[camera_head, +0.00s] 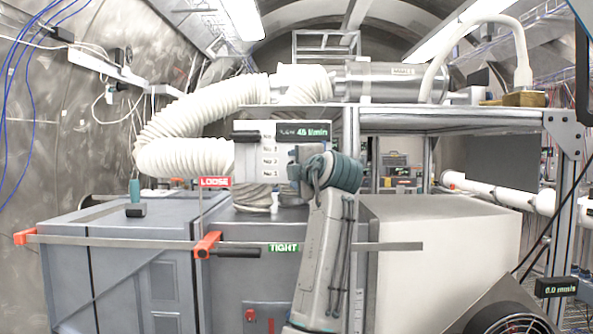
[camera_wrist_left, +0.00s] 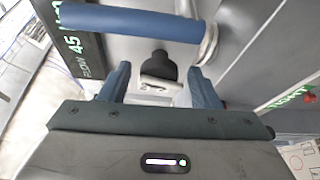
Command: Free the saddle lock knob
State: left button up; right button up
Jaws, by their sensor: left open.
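In the left wrist view a black knob (camera_wrist_left: 158,66) sits on a pale metal piece, between the two blue-grey fingers of my open left gripper (camera_wrist_left: 160,84). I see no finger touching it. It looks like the saddle lock knob, but carries no readable label. In the head view my left gripper (camera_head: 300,168) is in front of the white flow panel (camera_head: 268,156), and the knob cannot be made out there. A red-orange clamp (camera_head: 207,245) with a black handle (camera_head: 240,252) points toward a green TIGHT label (camera_head: 284,247). A red LOOSE label (camera_head: 215,182) stands above. My right gripper is out of view.
A blue bar (camera_wrist_left: 130,21) crosses the wrist view near the fingertips. A white ribbed hose (camera_head: 200,110) curves left of the panel. Grey cabinets (camera_head: 145,280) and a long steel bar (camera_head: 110,239) lie below, with a pale box (camera_head: 445,250) at right.

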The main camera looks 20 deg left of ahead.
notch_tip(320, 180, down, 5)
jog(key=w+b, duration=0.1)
jog(key=b, duration=0.4)
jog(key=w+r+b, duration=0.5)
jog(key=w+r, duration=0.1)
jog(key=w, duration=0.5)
pick_arm(q)
jog(key=b+v, duration=0.3)
jog(key=v, duration=0.7)
jog(key=shift+s+d, duration=0.2)
jog(key=shift+s, duration=0.15)
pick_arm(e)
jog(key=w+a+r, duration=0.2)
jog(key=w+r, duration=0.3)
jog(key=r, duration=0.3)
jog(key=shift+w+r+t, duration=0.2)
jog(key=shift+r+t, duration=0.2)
